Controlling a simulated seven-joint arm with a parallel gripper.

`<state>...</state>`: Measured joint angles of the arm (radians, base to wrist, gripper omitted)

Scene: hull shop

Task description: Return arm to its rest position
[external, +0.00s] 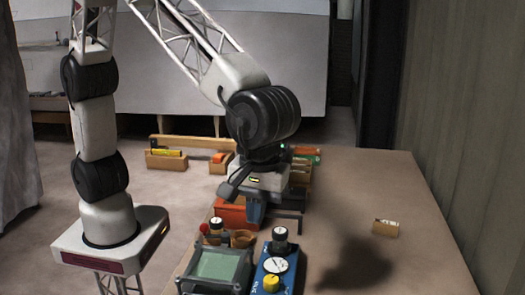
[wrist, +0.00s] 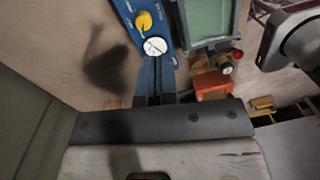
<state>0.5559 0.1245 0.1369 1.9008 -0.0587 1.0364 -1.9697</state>
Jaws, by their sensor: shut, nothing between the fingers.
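My gripper (external: 252,215) hangs pointing down over the table (external: 415,220) in the external view. Its blue-grey fingers are together with nothing between them. They also show at the middle of the wrist view (wrist: 154,84). The fingertips are a little above and behind a blue device (external: 268,270) with a white dial and a yellow knob. In the wrist view this blue device (wrist: 134,14) lies beyond the fingers, and I see no contact. My arm is raised and bent over from its base at the left.
A grey device with a green screen (external: 214,264) stands left of the blue one. An orange-red box (external: 231,217) is behind it, partly hidden by my gripper. A small wooden block (external: 386,228) lies at right. Wooden holders (external: 166,160) stand at the back. The table's right part is mostly clear.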

